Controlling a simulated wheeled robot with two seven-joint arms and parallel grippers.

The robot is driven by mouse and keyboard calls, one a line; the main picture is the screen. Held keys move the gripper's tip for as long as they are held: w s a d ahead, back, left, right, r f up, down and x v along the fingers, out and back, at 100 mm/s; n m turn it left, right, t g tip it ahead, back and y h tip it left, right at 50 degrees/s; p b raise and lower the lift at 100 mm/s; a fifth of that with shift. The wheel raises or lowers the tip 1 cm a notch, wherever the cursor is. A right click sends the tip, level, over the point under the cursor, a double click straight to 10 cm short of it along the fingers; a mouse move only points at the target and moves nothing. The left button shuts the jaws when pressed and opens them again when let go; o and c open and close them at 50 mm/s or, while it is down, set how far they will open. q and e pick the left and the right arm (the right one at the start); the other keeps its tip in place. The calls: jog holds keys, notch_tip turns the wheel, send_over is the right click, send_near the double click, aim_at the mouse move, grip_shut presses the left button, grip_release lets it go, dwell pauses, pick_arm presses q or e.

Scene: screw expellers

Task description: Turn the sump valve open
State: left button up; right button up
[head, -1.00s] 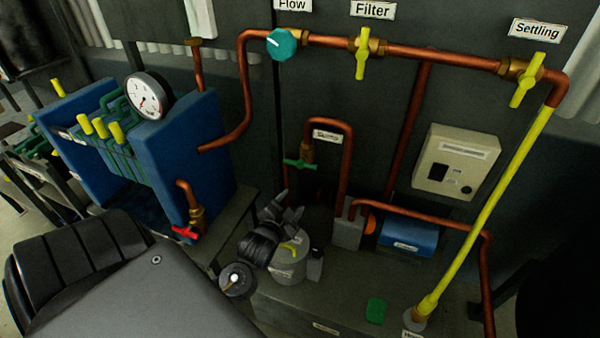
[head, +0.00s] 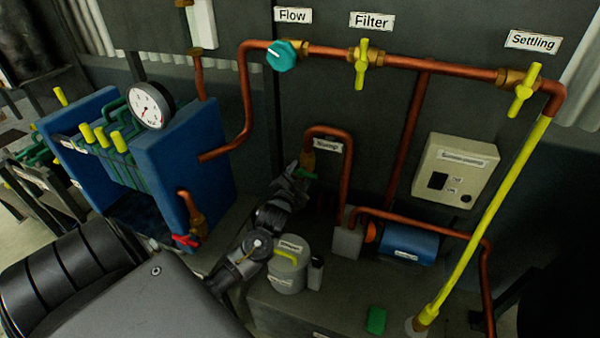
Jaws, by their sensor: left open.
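The sump valve is a brass fitting (head: 307,160) on the copper pipe by the small Sump label (head: 328,145), in the middle of the head view. My right gripper is not in view.
A white-grey pot (head: 289,268) stands close below my left wrist. A blue filter press (head: 185,140) with a red-handled tap (head: 186,240) is at the left. A blue pump (head: 408,243) and a looping copper pipe (head: 347,165) are at the right.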

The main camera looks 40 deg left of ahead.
pick_arm(q)
jog(key=shift+w+a, duration=0.1)
jog(key=shift+w, duration=0.35)
grip_shut()
dwell(0.3)
